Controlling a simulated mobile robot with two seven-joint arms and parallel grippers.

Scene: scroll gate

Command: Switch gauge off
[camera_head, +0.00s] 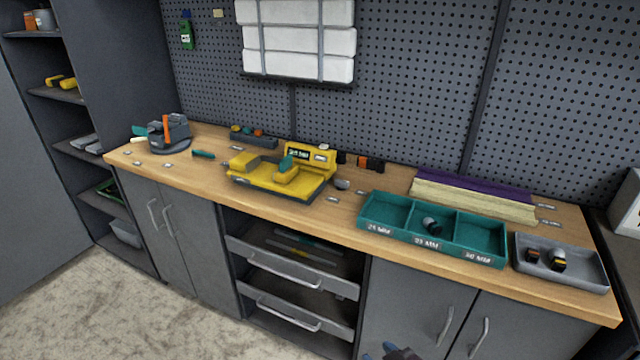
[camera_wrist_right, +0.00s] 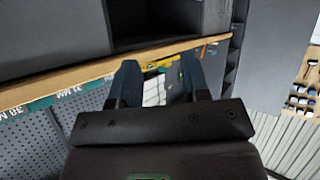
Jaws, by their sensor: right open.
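The gauge (camera_head: 280,170) is a yellow device on a dark base in the middle of the wooden bench. Its upright back block carries a small lit display (camera_head: 299,154) that seems to read 24 MM, with a pale spot (camera_head: 322,147) beside it. A teal part sits on its yellow body. My right gripper (camera_wrist_right: 160,78) is open and empty in the wrist view. Its dark blue tips (camera_head: 392,352) show at the bottom edge of the head view, in front of the cabinets and far below the gauge. My left gripper is not in view.
A teal three-compartment tray (camera_head: 385,232) holds a dark round part in its middle compartment. A grey tray (camera_head: 590,284) with small parts stands right of it. A grey device (camera_head: 170,135) stands at the bench's left end. Drawers (camera_head: 290,270) below the bench stick out slightly.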

